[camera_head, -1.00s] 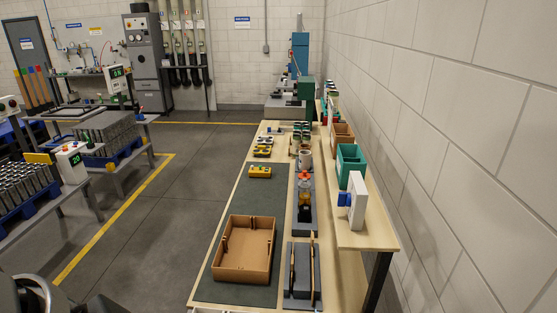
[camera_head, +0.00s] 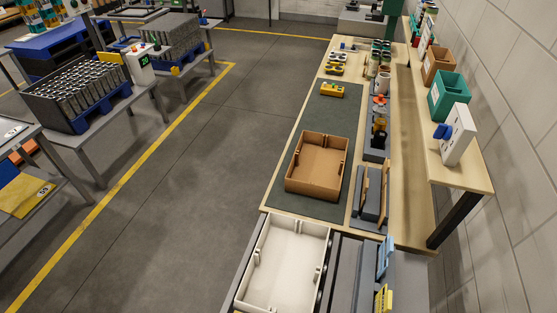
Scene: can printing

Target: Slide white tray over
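The white tray (camera_head: 307,229) is shallow, rectangular and seemingly empty. It lies at the bottom centre, on the near station just in front of the wooden workbench. A brown tray (camera_head: 293,184) of similar shape sits beyond it on the dark green mat (camera_head: 334,112). The white tray's near end is close to the bottom edge of the picture. Neither of my grippers is in view, and nothing is seen touching the white tray.
Right of the white tray are a grey surface with a blue part (camera_head: 385,256) and a yellow part (camera_head: 382,299). A shelf (camera_head: 465,175) with green and brown bins runs along the right wall. Open floor (camera_head: 200,180) lies to the left, with tables beyond.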

